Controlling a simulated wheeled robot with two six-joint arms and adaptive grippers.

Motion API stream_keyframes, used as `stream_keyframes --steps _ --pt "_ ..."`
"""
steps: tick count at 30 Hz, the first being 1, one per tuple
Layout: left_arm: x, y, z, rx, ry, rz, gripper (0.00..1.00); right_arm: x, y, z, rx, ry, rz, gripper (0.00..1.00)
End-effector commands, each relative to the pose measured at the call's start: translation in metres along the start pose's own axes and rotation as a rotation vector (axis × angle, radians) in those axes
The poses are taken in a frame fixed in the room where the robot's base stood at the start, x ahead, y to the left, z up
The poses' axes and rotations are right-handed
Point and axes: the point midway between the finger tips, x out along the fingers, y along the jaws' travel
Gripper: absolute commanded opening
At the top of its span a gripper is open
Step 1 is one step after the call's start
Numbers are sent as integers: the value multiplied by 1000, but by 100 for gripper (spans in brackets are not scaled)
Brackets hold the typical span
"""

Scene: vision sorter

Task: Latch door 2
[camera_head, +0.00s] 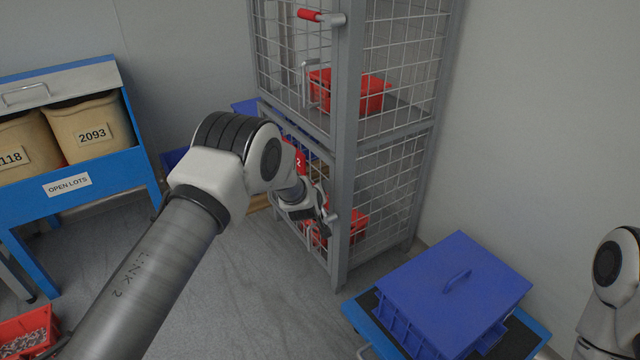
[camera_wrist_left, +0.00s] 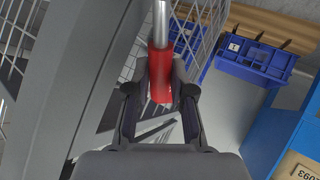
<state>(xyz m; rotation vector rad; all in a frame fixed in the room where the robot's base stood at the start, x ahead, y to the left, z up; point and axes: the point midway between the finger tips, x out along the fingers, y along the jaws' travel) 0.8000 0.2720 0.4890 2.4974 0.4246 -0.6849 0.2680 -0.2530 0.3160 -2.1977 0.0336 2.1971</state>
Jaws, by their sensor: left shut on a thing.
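A grey wire-mesh cabinet has two levels; the lower door carries a red tag with a 2 (camera_head: 299,160). My left gripper (camera_head: 323,222) is at the lower door, by the front post (camera_head: 344,170). In the left wrist view its fingers (camera_wrist_left: 160,95) are shut around the red latch grip (camera_wrist_left: 160,70), which sits on a silver rod (camera_wrist_left: 160,22). In the head view the arm and gripper cover much of the lower door and latch. I cannot tell whether the door is fully closed. My right gripper is out of view.
The upper door has a red-gripped latch (camera_head: 310,15). Red bins stand on the upper (camera_head: 348,92) and lower (camera_head: 358,226) shelves. A blue lidded crate (camera_head: 455,290) stands at right. The blue open-lots stand (camera_head: 105,183) is at left. Open floor lies between.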

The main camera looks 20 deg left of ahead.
Motion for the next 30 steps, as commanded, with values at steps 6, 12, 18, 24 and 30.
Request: stream_keyframes --steps 6,12,18,24,30 --pt "15 -5 -3 -97 -126 8 0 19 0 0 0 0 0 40" --pt "30 -16 7 -168 -222 -7 0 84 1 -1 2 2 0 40" --pt "30 -18 2 -238 -330 -12 0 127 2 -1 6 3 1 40" --pt "31 -19 -1 -312 -448 -18 0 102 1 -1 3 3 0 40" --pt "38 -23 7 -382 -558 -21 0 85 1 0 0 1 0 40"
